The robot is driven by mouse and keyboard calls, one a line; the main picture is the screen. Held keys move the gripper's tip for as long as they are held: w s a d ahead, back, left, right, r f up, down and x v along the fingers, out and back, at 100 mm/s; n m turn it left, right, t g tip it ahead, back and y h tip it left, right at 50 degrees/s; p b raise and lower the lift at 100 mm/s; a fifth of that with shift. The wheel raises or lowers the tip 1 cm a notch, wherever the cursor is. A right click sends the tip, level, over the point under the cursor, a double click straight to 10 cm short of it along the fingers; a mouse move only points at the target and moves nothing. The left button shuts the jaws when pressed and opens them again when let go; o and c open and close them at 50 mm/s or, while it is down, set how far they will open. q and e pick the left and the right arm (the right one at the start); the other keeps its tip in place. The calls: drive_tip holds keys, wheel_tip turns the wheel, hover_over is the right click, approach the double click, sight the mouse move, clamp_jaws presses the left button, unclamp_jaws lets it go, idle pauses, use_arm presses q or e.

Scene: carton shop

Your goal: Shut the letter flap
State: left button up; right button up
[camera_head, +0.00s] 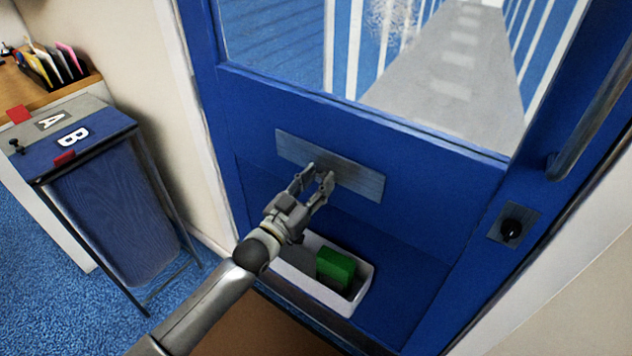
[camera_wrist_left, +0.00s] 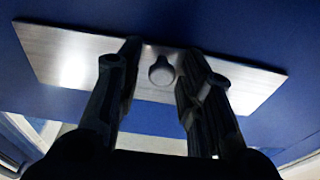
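The letter flap (camera_head: 352,177) is a brushed-metal plate across the blue door (camera_head: 240,110), below its window. It looks nearly flat against the door; I cannot tell if a small gap is left. My left gripper (camera_head: 313,176) is in front of the flap's left-middle part. In the left wrist view the flap (camera_wrist_left: 70,62) fills the upper middle, with a small round knob (camera_wrist_left: 161,70) at its centre. The gripper's fingers (camera_wrist_left: 160,75) are apart, one on each side of the knob. Contact with the knob cannot be made out. My right gripper is not in view.
A white box (camera_head: 322,290) with a green block (camera_head: 336,268) and a grey item is below the flap. A door handle bar (camera_head: 590,110) and a dark knob (camera_head: 512,228) are at right. A stand marked A and B (camera_head: 75,137) is at left.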

use_arm(q)
drive_tip(key=v, duration=1.2)
idle(0.5)
